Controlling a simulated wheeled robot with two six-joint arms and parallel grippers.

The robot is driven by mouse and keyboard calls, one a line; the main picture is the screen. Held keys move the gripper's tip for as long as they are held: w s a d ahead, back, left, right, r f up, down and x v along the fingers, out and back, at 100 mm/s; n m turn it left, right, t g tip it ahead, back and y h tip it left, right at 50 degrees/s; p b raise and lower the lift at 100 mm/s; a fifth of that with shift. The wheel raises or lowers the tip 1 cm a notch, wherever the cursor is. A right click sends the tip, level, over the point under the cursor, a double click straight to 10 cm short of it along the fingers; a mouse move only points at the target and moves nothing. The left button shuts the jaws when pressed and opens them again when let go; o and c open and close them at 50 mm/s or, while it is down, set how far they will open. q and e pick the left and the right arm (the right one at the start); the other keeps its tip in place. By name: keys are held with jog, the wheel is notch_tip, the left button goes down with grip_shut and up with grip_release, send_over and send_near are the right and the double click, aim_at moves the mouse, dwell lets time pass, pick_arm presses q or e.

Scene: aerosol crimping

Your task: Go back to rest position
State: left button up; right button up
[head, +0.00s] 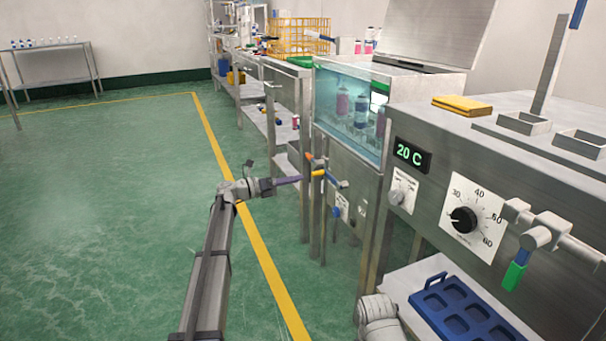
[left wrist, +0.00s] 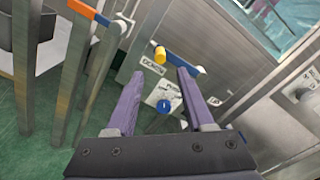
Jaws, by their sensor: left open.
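My left gripper (head: 305,176) is open, its arm stretched forward over the floor toward the front of the water bath (head: 350,112). In the left wrist view its two purple fingers (left wrist: 160,76) stand apart with nothing held. A blue valve lever with a yellow tip (left wrist: 160,54) shows just beyond the fingertips; I cannot tell whether they touch. A blue round knob (left wrist: 164,105) sits on the panel below the lever. An orange-ended blue handle (left wrist: 82,9) is at the upper left of that view. My right gripper is not in view.
A steel machine with a dial (head: 463,219) and a 20 C display (head: 411,155) stands at the right. A blue tray (head: 460,312) lies on a shelf below it. Shelving (head: 251,90) runs along the back. Open green floor (head: 110,220) lies at the left.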

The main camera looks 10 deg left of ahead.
pick_arm(q)
jog(key=s+d+f+m+g+y+p, duration=0.25)
jog(key=s+d+m+g+p, duration=0.3)
jog(key=s+d+m, duration=0.8)
jog(key=s+d+f+m+g+y+p, duration=0.2)
jog(key=s+d+m, duration=0.25)
jog(key=s, duration=0.25)
jog(key=s+d+f+m+g+y+p, duration=0.2)
jog(key=s+d+m+p, duration=0.1)
jog(key=s+d, duration=0.3)
jog(key=s+a+r+m+g+y+p, duration=0.1)
jog(key=s+a+m+y+p, duration=0.3)
jog(key=s+m, duration=0.55)
jog(key=s+a+r+m+y+p, duration=0.1)
jog(key=s+m+y+p, duration=0.35)
jog(key=s, duration=0.75)
notch_tip(320, 180, up, 38)
jog(key=m+p, duration=0.1)
jog(key=p, duration=3.5)
jog(key=shift+w+y, duration=0.35)
jog(key=shift+y, duration=0.05)
